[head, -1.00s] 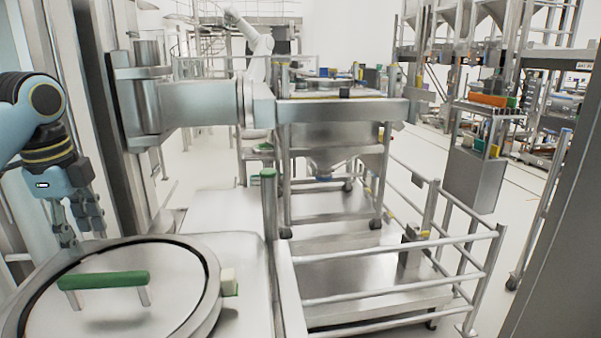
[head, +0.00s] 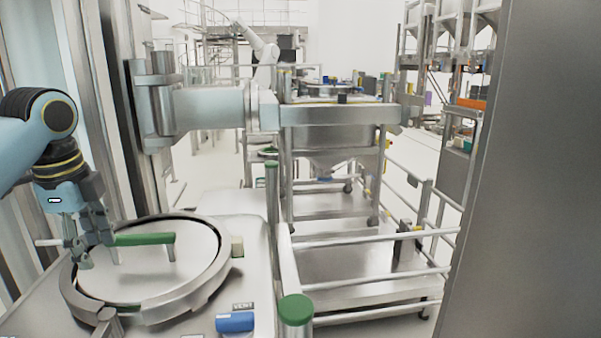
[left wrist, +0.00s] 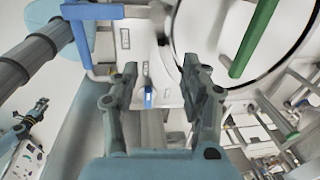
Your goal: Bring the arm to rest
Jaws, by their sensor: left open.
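My left gripper (head: 94,250) points down over the left part of a round metal lid (head: 195,262) in the head view. Its fingers overlap the left end of the lid's green bar handle (head: 145,239) in the picture; I cannot tell if they touch it. In the left wrist view my left gripper (left wrist: 160,72) has its two fingers wide apart with nothing between them. The green handle (left wrist: 255,35) is right of the fingers there, clear of them.
A blue handle (head: 235,322) and a green-capped post (head: 296,310) stand near the lid. A metal arm (head: 210,110) reaches right to a wheeled bin (head: 330,135). Railings (head: 370,240) surround a low platform. A grey panel (head: 530,170) fills the right side.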

